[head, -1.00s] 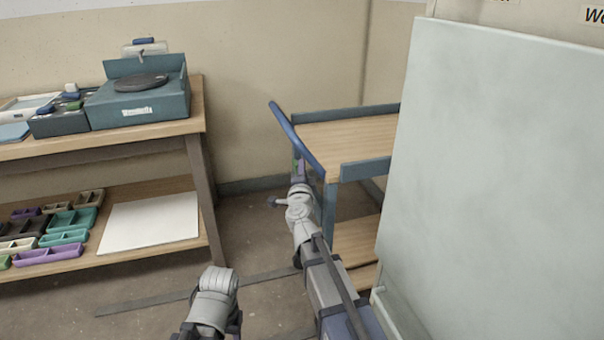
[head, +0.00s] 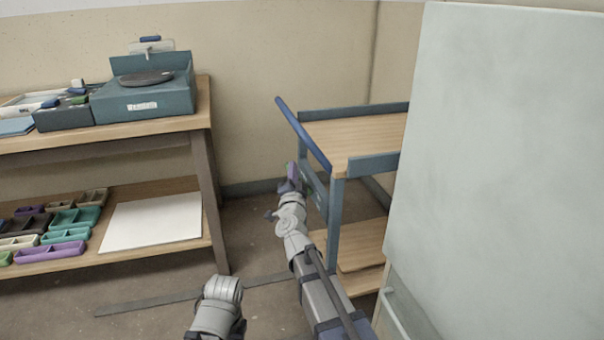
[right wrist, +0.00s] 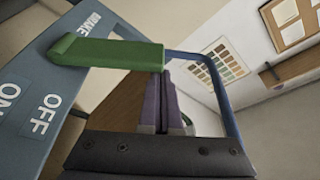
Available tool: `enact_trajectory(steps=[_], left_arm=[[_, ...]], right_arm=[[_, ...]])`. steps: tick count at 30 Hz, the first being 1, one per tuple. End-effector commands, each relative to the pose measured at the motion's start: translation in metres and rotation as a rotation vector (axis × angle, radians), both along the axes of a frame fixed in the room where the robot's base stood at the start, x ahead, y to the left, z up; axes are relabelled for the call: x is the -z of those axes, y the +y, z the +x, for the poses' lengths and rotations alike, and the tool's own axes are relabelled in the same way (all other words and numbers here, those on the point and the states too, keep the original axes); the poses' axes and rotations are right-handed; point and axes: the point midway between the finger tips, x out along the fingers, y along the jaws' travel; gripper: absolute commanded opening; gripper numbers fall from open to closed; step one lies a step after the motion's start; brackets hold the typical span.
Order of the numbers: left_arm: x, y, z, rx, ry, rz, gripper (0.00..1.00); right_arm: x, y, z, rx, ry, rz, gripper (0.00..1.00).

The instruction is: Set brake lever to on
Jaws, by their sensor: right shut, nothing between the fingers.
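The brake lever (right wrist: 105,52) shows in the right wrist view as a green bar lying across the picture, just beyond my fingertips. Beside it at the left is a blue-grey panel (right wrist: 70,85) with white BRAKE, ON and OFF labels. I cannot tell which label the lever stands at. My right gripper (right wrist: 162,105) has purple fingers, shut with nothing between them; whether they touch the lever is unclear. In the head view the right gripper (head: 292,180) is just left of the cart (head: 362,132), below its blue handle. My left gripper is outside the views.
A tall pale board (head: 490,140) stands close on the right. A wooden bench (head: 150,135) at the left holds a teal wheel unit (head: 145,105); its lower shelf holds several small trays. Floor (head: 245,235) is open between bench and cart.

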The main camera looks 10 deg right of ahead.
Motion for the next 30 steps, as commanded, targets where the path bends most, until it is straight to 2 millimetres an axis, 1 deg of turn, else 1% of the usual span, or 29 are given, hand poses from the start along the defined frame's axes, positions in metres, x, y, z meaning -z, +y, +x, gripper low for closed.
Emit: enact_trajectory(steps=[1,9,17,24,30], left_arm=[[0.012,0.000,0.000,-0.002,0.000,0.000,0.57],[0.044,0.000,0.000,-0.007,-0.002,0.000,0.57],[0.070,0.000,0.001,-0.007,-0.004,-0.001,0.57],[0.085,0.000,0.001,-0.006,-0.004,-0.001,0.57],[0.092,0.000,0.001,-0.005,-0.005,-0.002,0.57]], right_arm=[[0.009,0.005,0.000,-0.001,-0.002,-0.047,0.00],[0.028,0.028,-0.001,0.000,-0.011,-0.303,0.00],[0.047,0.040,-0.001,0.001,-0.015,-0.524,0.00],[0.061,0.044,-0.001,0.000,-0.017,-0.526,0.00],[0.068,0.044,-0.002,0.002,-0.017,-0.525,0.00]])
